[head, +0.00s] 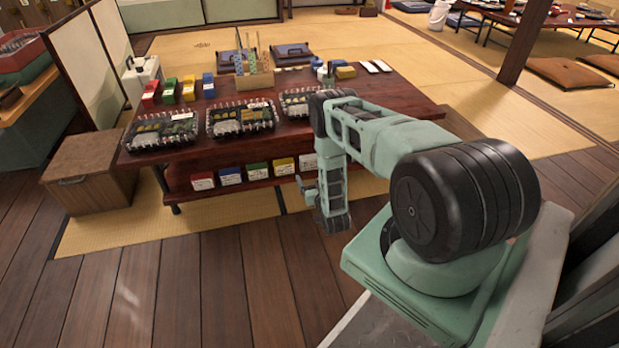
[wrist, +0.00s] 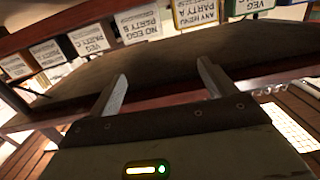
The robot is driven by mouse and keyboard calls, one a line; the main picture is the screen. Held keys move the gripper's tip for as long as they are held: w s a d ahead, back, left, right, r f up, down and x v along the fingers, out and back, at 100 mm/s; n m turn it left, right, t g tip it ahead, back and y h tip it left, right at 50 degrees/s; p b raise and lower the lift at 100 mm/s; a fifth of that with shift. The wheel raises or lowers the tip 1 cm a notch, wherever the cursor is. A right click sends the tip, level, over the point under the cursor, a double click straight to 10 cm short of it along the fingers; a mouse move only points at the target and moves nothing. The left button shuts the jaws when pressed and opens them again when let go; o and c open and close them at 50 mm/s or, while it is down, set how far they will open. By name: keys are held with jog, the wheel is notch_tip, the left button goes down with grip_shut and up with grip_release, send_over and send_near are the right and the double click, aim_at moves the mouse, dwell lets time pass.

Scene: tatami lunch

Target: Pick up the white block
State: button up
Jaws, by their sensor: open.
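A white block (head: 308,162) sits at the right end of the row on the low shelf under the table, in the head view. Two flat white pieces (head: 376,66) lie on the tabletop at the back right. My gripper (head: 303,186) is just in front of the low shelf, below and near that white block. In the wrist view my gripper (wrist: 160,84) is open with nothing between its fingers. Several labelled blocks (wrist: 137,22) stand past the fingertips there; I cannot tell which is the white block.
Red, green and yellow blocks (head: 257,171) with white labels share the low shelf. Clear-lidded lunch boxes (head: 240,118), coloured blocks and a utensil holder (head: 254,81) stand on the dark table (head: 420,98). A wooden box (head: 90,172) is at left. The plank floor in front is clear.

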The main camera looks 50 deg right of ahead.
jog(key=s+f, duration=0.3)
jog(key=h+b, duration=0.1)
jog(key=b, duration=0.6)
send_near(311, 160)
jog(key=x, duration=0.3)
jog(key=f+x, duration=0.1)
jog(key=x, duration=0.1)
jog(key=shift+w+d+f, duration=0.1)
jog(key=shift+w+d, duration=0.15)
jog(key=shift+d, duration=0.05)
jog(key=shift+w+d, duration=0.25)
jog(key=shift+w, duration=0.2)
jog(key=b+x, duration=0.2)
jog(key=x, duration=0.1)
jog(key=b+x, duration=0.1)
jog(key=b, duration=0.1)
jog(key=shift+w+r, duration=0.25)
jog(key=shift+r, duration=0.05)
jog(key=shift+w+d+r, duration=0.15)
jog(key=shift+w, duration=0.15)
jog(key=c, duration=0.7)
